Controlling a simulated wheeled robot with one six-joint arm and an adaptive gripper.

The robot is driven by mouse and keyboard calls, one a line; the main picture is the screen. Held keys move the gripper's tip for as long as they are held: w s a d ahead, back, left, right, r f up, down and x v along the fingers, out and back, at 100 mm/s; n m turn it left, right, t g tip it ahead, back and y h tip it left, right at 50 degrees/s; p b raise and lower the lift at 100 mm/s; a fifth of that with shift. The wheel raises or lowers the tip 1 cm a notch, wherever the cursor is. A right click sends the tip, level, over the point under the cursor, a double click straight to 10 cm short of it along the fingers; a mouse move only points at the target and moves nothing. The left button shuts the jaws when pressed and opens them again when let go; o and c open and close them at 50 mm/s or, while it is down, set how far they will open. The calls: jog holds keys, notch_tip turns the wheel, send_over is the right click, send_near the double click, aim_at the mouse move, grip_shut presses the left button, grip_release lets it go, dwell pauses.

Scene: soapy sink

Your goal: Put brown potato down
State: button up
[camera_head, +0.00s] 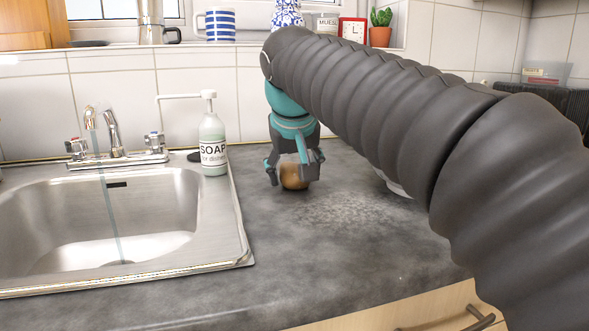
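The brown potato (294,178) is at the grey countertop, to the right of the soap bottle. My gripper (294,170) points down over it, with one finger on its left and one on its right. The fingers appear closed against its sides, and part of the potato is hidden behind them. The potato's underside is very close to the countertop (285,265); I cannot tell whether it touches.
A metal sink (213,240) with a running tap (112,135) fills the left. A soap bottle (212,145) stands at its back right corner. A whitish object (392,186) is mostly hidden behind my arm. The counter in front of the potato is clear.

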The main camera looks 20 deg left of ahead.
jog(key=shift+o, duration=0.2)
jog(key=p+v, duration=0.2)
jog(key=v, duration=1.2)
